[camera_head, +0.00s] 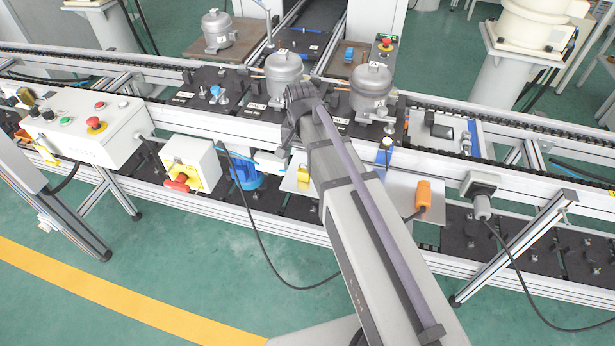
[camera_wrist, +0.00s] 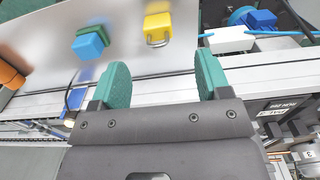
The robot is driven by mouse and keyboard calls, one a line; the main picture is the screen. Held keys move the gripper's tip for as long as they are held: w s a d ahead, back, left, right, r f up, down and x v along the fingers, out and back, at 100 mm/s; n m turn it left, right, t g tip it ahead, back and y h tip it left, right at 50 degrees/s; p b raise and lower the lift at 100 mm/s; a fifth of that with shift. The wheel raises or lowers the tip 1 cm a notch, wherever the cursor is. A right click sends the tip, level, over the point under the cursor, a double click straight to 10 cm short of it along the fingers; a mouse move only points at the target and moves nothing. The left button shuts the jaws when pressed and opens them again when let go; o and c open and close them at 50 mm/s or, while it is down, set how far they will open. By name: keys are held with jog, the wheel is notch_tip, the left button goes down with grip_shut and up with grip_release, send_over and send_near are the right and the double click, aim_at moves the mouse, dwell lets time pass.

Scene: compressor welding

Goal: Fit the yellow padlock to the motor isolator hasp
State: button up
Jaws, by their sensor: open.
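The yellow padlock (camera_head: 303,173) lies on a pale metal plate (camera_head: 287,184) at the front of the line. In the wrist view the padlock (camera_wrist: 157,24) shows its yellow body and a grey shackle toward my gripper. My gripper (camera_wrist: 158,78) is open and empty, its two green fingers spread, apart from the padlock. In the head view my arm hides the fingers. The motor isolator (camera_head: 190,160) is a white and yellow box with a red handle (camera_head: 181,179), left of the plate. I cannot make out its hasp.
A blue item (camera_wrist: 89,43) and an orange item (camera_head: 423,194) are also on the plate. A blue motor (camera_head: 245,172) sits between isolator and plate. The aluminium rail (camera_head: 215,124) and hanging black cables are close by. Compressors (camera_head: 284,74) stand above on the line.

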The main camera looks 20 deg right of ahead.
aim_at(303, 170)
notch_tip(303, 170, down, 9)
jog(key=b, duration=0.7)
jog(key=shift+d+f+b, duration=0.15)
jog(key=shift+b, duration=0.2)
jog(key=shift+r, duration=0.25)
jog(key=c, duration=1)
jog(key=shift+p, duration=0.3)
jog(key=shift+c, duration=0.2)
notch_tip(303, 170, up, 10)
jog(key=p, duration=1)
jog(key=shift+r, duration=0.2)
jog(key=shift+f, duration=0.2)
